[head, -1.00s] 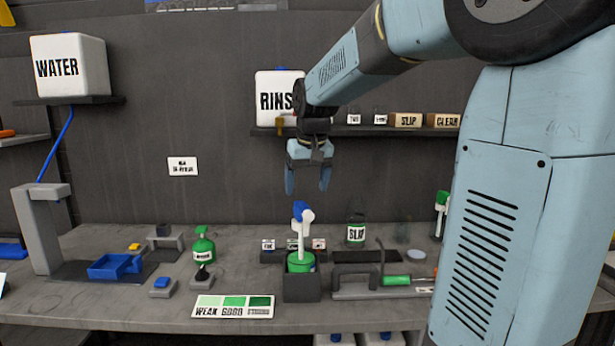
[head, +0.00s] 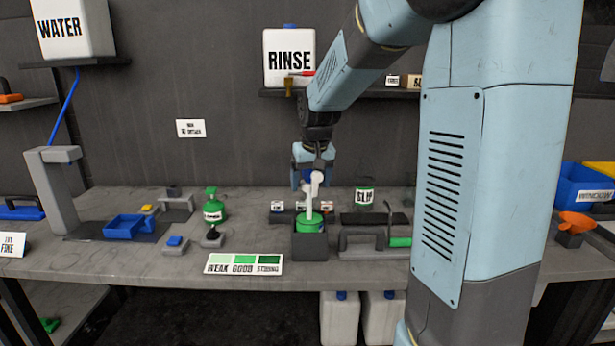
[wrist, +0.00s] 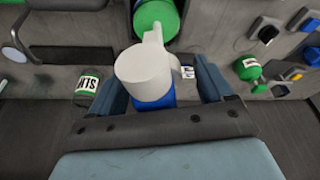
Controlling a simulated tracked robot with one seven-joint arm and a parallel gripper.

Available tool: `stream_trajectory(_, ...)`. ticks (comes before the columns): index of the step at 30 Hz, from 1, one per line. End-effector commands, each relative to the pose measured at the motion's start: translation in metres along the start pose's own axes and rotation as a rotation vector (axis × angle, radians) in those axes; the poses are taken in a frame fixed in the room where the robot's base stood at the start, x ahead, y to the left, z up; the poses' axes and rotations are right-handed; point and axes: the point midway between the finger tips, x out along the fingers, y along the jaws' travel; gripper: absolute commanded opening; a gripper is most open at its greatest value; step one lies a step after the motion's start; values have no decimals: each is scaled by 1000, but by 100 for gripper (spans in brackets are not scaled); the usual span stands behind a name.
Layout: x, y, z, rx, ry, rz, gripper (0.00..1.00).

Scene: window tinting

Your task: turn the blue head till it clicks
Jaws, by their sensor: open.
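The blue head (wrist: 155,102) sits at the top of a white stem and nozzle (wrist: 147,70). In the wrist view it lies between my two fingers, partly hidden under the white piece. My gripper (head: 313,184) is open, pointing down, with its fingers on either side of the head; a gap shows at the right finger in the wrist view (wrist: 161,74). The stem (head: 309,205) rises from a green-topped vessel (head: 310,224) in a dark square holder (head: 309,246). In the head view my fingers cover most of the head, so contact is unclear.
A SLIP bottle (head: 364,197) stands close behind on the right. A grey clamp-like tool (head: 370,240) is right of the holder, a green bottle (head: 213,208) left. The WEAK/GOOD/STRONG card (head: 244,264) lies in front. The RINSE tank (head: 289,58) is on the shelf above.

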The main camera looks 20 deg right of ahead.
Motion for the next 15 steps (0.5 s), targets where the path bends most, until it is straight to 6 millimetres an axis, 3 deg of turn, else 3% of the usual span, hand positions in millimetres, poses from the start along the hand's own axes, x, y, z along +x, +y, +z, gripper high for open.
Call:
stream_trajectory(5,0,0,0,0,0,0,80)
stream_trajectory(15,0,1,0,1,-1,0,49)
